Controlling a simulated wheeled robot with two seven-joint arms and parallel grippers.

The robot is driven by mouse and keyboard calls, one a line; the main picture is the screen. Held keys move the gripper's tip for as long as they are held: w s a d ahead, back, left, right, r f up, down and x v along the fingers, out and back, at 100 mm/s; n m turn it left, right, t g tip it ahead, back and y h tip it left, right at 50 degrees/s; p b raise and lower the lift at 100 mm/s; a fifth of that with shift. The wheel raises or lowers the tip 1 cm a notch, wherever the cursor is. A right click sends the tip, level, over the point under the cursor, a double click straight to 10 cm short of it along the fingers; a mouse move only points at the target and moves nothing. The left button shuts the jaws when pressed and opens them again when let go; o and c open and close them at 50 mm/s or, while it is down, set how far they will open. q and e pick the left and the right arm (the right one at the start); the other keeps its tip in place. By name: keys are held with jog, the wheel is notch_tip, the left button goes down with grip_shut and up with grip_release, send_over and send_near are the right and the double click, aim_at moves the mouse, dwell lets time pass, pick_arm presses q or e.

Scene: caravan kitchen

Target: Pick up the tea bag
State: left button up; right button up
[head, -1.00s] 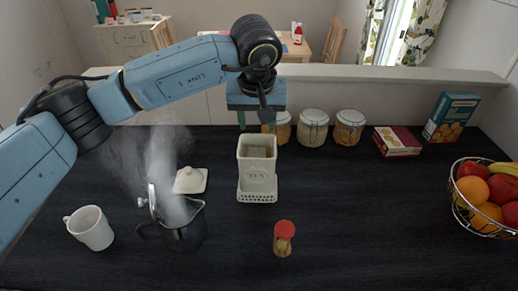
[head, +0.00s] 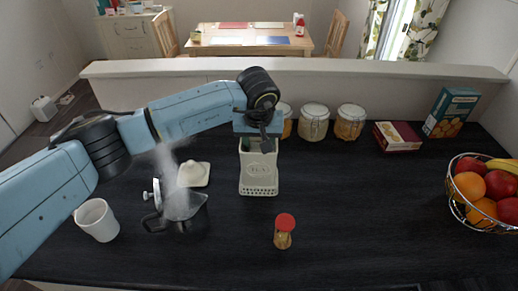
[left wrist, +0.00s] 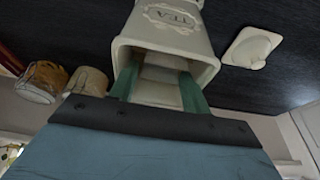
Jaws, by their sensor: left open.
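A cream tea canister (head: 258,184) marked TEA stands upright on the dark counter. It also shows in the left wrist view (left wrist: 188,46), with its open mouth facing the camera. My left gripper (head: 258,146) is over the canister, and its two green fingers (left wrist: 160,84) reach into the mouth, spread apart. Pale shapes show between the fingers inside. I cannot tell whether they are tea bags or the canister's inner walls. The canister's lid (head: 194,174) lies on the counter to the left. My right gripper is not in view.
A steaming dark kettle (head: 182,213) and a white mug (head: 97,220) stand at left. A red-capped jar (head: 284,232) is in front. Glass jars (head: 314,123), boxes (head: 397,137) and a fruit basket (head: 482,190) stand behind and right. The counter's right middle is clear.

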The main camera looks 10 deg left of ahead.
pick_arm(q)
jog(key=c, duration=0.6)
jog(key=shift+c, duration=0.2)
jog(key=shift+r, duration=0.1)
notch_tip(320, 180, up, 10)
jog(key=b, duration=0.1)
